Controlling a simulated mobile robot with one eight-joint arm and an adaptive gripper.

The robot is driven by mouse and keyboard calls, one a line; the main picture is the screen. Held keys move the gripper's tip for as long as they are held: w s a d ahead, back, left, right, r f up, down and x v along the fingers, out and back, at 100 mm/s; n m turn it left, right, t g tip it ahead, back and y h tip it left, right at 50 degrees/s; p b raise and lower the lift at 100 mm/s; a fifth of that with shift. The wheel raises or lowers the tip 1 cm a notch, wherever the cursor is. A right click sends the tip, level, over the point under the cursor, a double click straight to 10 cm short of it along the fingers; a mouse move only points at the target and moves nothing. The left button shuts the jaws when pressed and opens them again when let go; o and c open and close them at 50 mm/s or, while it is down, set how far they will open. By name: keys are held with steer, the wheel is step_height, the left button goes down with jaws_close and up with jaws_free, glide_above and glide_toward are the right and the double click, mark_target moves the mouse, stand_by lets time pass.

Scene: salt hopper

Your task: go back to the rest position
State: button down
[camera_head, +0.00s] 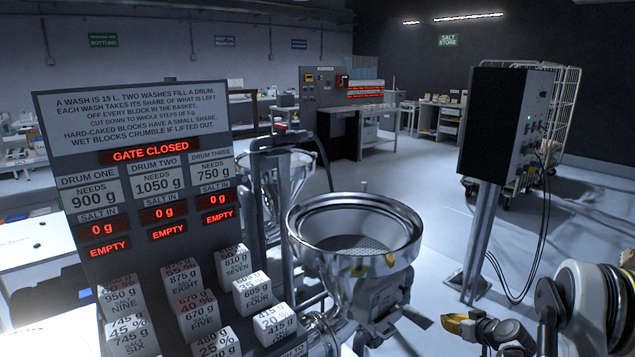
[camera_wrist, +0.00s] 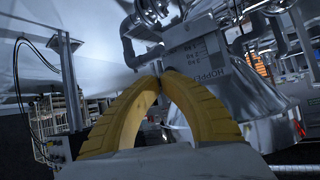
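My gripper (camera_head: 458,322) shows at the lower right of the head view, at the end of my arm, right of and lower in the picture than the steel hopper (camera_head: 310,232). In the wrist view the two yellow fingers of my gripper (camera_wrist: 161,74) curve together and their tips meet. Nothing shows between them. The hopper (camera_wrist: 255,100), marked with lettering, is beyond the fingertips in the wrist view. Its mesh basket (camera_head: 355,250) looks empty in the head view.
A sign board (camera_head: 140,110) reads gate closed, 0 g and empty for all three drums. Several numbered white salt blocks (camera_head: 250,294) stand below it. A black control box (camera_head: 508,125) on a post stands at right, with hanging cables. Grey floor (camera_head: 425,190) behind is clear.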

steer(key=s+a+r+g, duration=0.1)
steer(key=s+a+r, duration=0.4)
steer(key=r, duration=0.2)
steer(key=s+a+r+m+g+h, duration=0.1)
steer(key=s+a+r, duration=0.35)
steer(key=r, duration=0.35)
steer(key=s+a+r+g, duration=0.1)
steer(key=s+a+r, duration=0.35)
steer(key=r, duration=0.25)
steer(key=s+a+r+h, duration=0.1)
steer(key=s+a, duration=0.2)
steer(key=s, duration=0.9)
steer(key=s+a+r+m+h, duration=0.1)
steer(key=s+a, duration=0.2)
steer(key=s, duration=0.9)
steer(key=shift+s+a+g, duration=0.25)
steer(key=shift+g, duration=0.15)
